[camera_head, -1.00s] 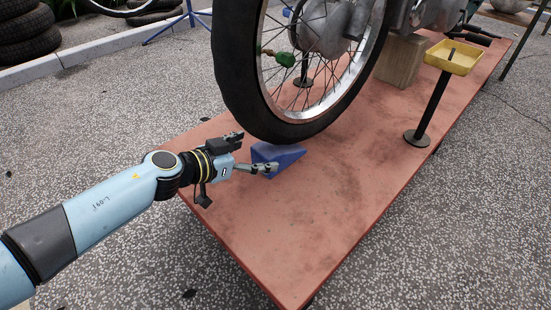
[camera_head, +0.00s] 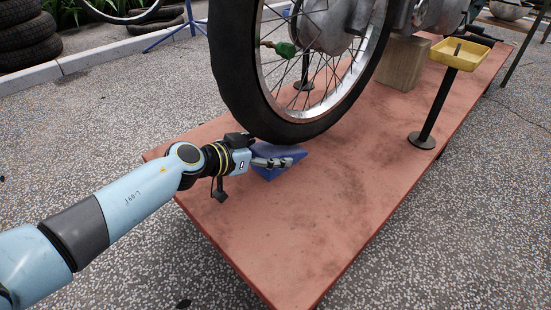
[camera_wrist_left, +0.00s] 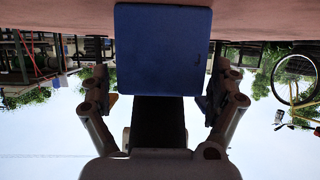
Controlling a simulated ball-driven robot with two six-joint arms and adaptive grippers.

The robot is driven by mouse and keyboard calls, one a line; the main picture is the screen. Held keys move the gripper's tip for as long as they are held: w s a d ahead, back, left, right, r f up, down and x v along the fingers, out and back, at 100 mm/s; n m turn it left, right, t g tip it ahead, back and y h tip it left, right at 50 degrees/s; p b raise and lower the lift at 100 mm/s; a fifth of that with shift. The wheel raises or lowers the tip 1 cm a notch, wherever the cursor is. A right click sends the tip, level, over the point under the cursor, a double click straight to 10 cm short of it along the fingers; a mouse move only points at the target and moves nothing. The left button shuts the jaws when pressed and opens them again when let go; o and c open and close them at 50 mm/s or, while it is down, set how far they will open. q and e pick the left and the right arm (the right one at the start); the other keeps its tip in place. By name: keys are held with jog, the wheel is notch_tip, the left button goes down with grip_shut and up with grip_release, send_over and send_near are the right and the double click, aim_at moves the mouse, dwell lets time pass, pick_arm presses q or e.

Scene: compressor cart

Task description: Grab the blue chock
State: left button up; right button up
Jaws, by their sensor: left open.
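The blue chock (camera_head: 271,173) sits on the red platform (camera_head: 290,235), close against the front of the motorcycle tyre (camera_head: 229,75). My left gripper (camera_head: 285,163) is at the chock and hides part of it in the head view. In the left wrist view the chock (camera_wrist_left: 162,50) fills the upper middle, between the two open fingers of my left gripper (camera_wrist_left: 160,92). I cannot tell whether either finger touches it. My right gripper is not in view.
A yellow tray on a black stand (camera_head: 458,54) stands at the platform's right side. A wooden block (camera_head: 402,62) is under the motorcycle. The platform's near end is clear. Stacked tyres (camera_head: 25,40) lie at the far left.

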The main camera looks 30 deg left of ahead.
pick_arm(q)
jog(key=c, duration=1.5)
jog(key=shift+c, duration=0.4)
jog(key=shift+r, duration=0.1)
jog(key=shift+p, duration=0.4)
jog(key=shift+r, duration=0.1)
